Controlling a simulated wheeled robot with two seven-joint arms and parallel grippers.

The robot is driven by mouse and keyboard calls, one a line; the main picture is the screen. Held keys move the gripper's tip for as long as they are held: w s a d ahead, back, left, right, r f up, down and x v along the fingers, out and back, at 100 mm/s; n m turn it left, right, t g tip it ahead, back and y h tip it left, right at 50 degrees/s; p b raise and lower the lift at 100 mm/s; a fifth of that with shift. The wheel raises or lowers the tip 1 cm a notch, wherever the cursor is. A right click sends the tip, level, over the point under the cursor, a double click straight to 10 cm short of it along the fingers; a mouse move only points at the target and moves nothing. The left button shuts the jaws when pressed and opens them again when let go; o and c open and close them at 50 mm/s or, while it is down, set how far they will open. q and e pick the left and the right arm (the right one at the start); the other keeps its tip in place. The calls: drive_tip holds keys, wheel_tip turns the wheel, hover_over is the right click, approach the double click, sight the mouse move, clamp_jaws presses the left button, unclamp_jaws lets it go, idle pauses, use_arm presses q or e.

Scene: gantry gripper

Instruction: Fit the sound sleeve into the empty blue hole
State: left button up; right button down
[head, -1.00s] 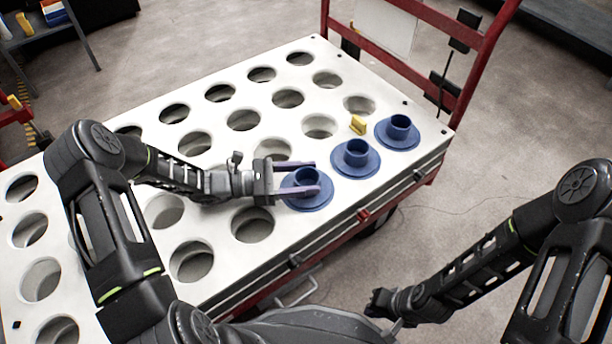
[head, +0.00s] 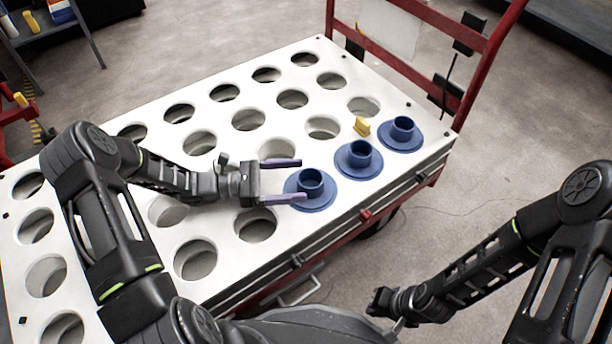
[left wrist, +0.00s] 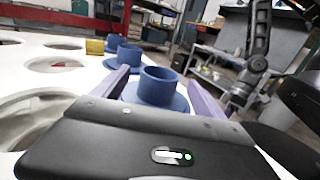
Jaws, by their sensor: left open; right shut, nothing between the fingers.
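Three blue flanged sleeves sit in a row along the right edge of the white perforated board (head: 215,235). The near sleeve (head: 310,187) is in front of my left gripper (head: 283,180), which is open, its purple fingers pointing at it. In the left wrist view this sleeve (left wrist: 160,88) stands upright between and beyond the fingers (left wrist: 163,88). The middle sleeve (head: 359,158) and the far sleeve (head: 402,131) also sit upright with flanges flat. My right gripper (head: 388,312) is shut and empty, low beside the cart. I cannot make out an empty blue hole or any damage on the sleeves.
A small yellow block (head: 362,126) stands on the board beside the middle and far sleeves. The board has several empty round holes. A red cart frame (head: 481,75) rises at the far end. A shelf (head: 45,28) stands at the upper left.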

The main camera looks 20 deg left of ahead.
use_arm(q)
drive_tip(key=shift+v, duration=1.85)
